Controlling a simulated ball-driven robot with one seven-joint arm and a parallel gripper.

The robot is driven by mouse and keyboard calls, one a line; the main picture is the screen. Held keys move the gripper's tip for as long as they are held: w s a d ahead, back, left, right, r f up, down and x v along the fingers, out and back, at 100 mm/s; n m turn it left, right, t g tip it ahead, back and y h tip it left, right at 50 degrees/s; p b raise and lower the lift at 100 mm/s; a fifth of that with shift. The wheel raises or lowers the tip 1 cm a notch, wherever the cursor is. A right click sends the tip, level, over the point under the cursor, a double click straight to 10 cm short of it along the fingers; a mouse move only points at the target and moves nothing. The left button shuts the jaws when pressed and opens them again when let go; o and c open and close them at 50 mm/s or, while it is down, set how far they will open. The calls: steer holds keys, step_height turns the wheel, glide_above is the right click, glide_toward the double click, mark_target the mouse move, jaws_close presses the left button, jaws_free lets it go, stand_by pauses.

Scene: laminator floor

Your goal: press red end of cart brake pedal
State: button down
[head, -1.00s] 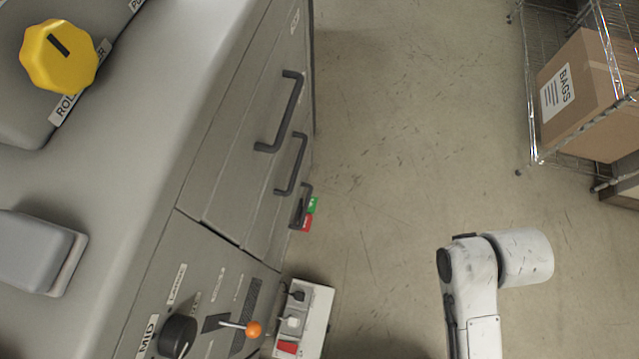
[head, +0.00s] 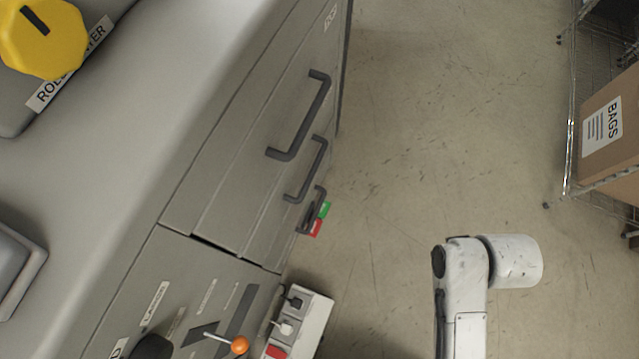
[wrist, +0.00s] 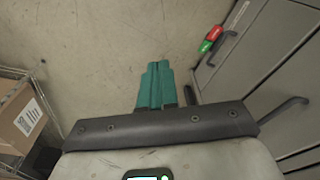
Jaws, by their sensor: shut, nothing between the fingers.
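The brake pedal shows low at the side of the grey machine in the head view, with a red end (head: 316,228) nearer me and a green end (head: 325,210) beyond it. In the wrist view the red end (wrist: 214,32) is above right of the green end (wrist: 205,46), beside the grey panels. My gripper (wrist: 157,68) has teal fingers held together and empty, pointing toward the floor, left of the pedal in the wrist view and apart from it. In the head view my arm shows right of the pedal, but its fingers are hidden.
The grey machine has dark bar handles (head: 306,115), an orange-tipped lever (head: 239,345) and a yellow knob (head: 43,38). A power strip box (head: 310,318) lies on the floor beside it. A wire rack with a BAGS carton (head: 608,125) stands right. The floor (head: 430,130) between is clear.

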steer(key=w+a+f+n+y+b, duration=0.1)
steer(key=w+a+f+n+b, duration=0.1)
steer(key=w+a+f+b, duration=0.45)
steer(key=w+a+f+n+b, duration=0.1)
steer(key=f+n+b, duration=0.2)
steer(key=f, duration=0.6)
steer(key=w+a+f+n+y+b, duration=0.1)
steer(key=w+a+f+n+b, duration=0.15)
steer(key=a+f+b, duration=0.35)
steer(key=n+y+b, duration=0.1)
steer(key=n+b, duration=0.4)
steer(key=b, duration=0.4)
glide_above(317, 232)
steer(key=d, duration=0.4)
step_height(317, 232, down, 15)
steer(key=shift+f+g, duration=0.2)
steer(key=shift+g, duration=0.2)
steer(key=shift+f, duration=0.1)
steer(key=b+x, duration=0.2)
steer(key=x, duration=0.2)
steer(key=b+x, duration=0.3)
steer(key=x, duration=0.1)
steer(key=b+x, duration=0.3)
steer(key=x, duration=0.1)
steer(key=shift+s+d+f, duration=0.15)
steer(key=shift+d+f, duration=0.05)
steer(key=shift+d, duration=0.1)
steer(key=shift+s+f+b, duration=0.2)
steer(key=shift+f+b, duration=0.15)
steer(key=shift+f, duration=0.35)
